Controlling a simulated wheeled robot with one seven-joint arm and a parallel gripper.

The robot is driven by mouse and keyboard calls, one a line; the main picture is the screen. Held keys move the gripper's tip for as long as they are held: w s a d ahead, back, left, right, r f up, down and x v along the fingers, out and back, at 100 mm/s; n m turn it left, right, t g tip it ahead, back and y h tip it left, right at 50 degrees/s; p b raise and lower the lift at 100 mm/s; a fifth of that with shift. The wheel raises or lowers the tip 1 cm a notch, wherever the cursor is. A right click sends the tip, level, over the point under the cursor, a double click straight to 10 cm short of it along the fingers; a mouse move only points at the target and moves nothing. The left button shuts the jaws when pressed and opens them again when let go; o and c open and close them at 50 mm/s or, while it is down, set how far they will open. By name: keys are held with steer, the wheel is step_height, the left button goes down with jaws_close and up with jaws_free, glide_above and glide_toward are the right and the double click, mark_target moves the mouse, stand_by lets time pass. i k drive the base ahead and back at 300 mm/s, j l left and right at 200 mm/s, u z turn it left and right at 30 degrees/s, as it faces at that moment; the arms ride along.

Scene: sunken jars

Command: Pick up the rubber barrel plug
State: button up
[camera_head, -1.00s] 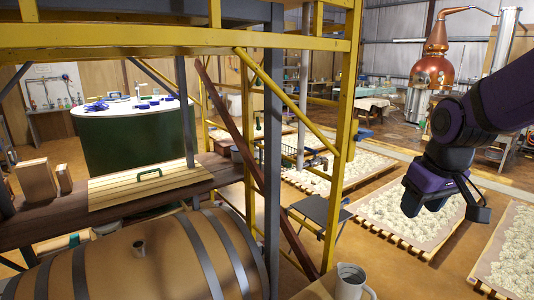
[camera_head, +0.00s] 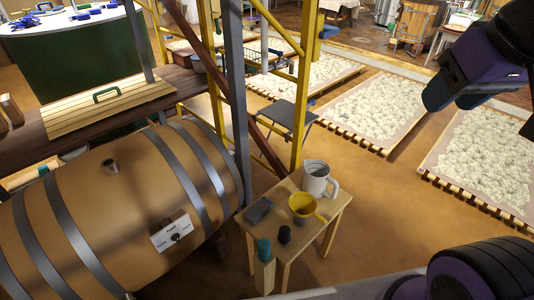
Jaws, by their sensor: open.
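Which object is the rubber barrel plug is not certain. A small dark, rounded piece (camera_head: 284,234) stands on the small wooden table (camera_head: 338,212) and looks like a plug. My gripper (camera_head: 440,96), purple and black, is at the upper right, above the floor pallets. It is open, far from both, with nothing seen in it. Its fingertips are partly unclear.
The table also holds a white pitcher (camera_head: 317,180), a yellow funnel (camera_head: 303,206), a dark flat block (camera_head: 258,210) and a teal-topped item (camera_head: 263,249). A yellow frame post (camera_head: 303,90) rises behind the table. Open floor (camera_head: 390,215) lies to its right.

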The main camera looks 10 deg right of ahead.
mark_target(284, 236)
steer(key=l+u, duration=0.15)
steer(key=u, duration=0.25)
steer(key=l+u, duration=0.15)
steer(key=u, duration=0.25)
steer(key=l+u, duration=0.15)
steer(key=u, duration=0.3)
steer(key=l+u, duration=0.15)
steer(key=u, duration=0.25)
